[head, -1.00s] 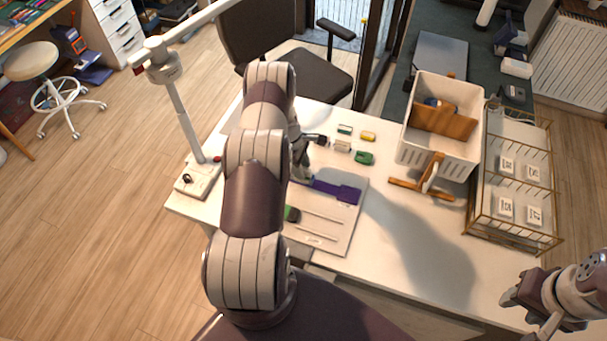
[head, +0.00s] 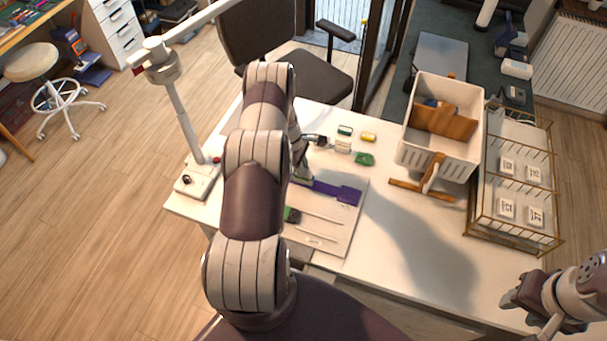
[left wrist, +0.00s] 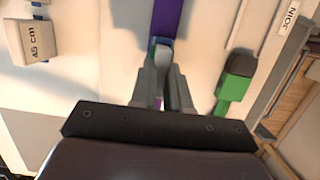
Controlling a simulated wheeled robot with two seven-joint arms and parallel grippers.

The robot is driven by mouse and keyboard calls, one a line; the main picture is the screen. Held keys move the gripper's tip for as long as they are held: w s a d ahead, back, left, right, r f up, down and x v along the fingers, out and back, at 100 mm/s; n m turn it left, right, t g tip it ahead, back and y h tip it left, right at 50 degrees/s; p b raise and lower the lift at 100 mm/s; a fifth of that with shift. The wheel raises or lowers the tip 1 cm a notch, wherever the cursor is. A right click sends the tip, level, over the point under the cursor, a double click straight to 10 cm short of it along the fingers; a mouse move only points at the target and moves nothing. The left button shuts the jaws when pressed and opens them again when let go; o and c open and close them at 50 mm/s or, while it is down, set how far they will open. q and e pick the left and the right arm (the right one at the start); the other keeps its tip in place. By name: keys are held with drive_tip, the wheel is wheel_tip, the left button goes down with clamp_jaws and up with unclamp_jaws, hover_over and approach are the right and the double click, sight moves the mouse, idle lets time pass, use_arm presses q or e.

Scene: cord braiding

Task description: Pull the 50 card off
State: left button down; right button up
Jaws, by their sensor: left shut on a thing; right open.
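Several small white cards with dark marks stand in the wire rack (head: 476,205) at the right; their numbers are too small to read, so I cannot tell which is the 50 card. My left gripper (head: 304,172) is over the board, partly hidden by its own arm. In the left wrist view the left gripper (left wrist: 162,92) is shut on a small greenish-grey piece (left wrist: 161,52) at the end of a purple strip (left wrist: 167,18). The strip (head: 345,194) lies across the board.
Green (head: 364,159) and yellow (head: 369,137) pieces lie behind the board (head: 335,240). A white bin (head: 428,150) and wooden stand (head: 432,175) stand left of the rack.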

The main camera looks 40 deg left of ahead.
idle(0.4)
use_arm(q)
drive_tip(key=shift+w+d+p+v, duration=0.1)
drive_tip(key=shift+d+p+v, duration=0.15)
drive_tip(key=shift+p+v, duration=0.6)
drive_tip(key=shift+w+d+p+v, duration=0.15)
drive_tip(key=shift+p+v, duration=0.35)
drive_tip(key=shift+v, duration=0.65)
drive_tip(key=shift+s+d+p+v, duration=0.1)
drive_tip(key=shift+d+p+v, duration=0.2)
drive_tip(key=shift+p+v, duration=0.55)
drive_tip(key=shift+r, duration=0.3)
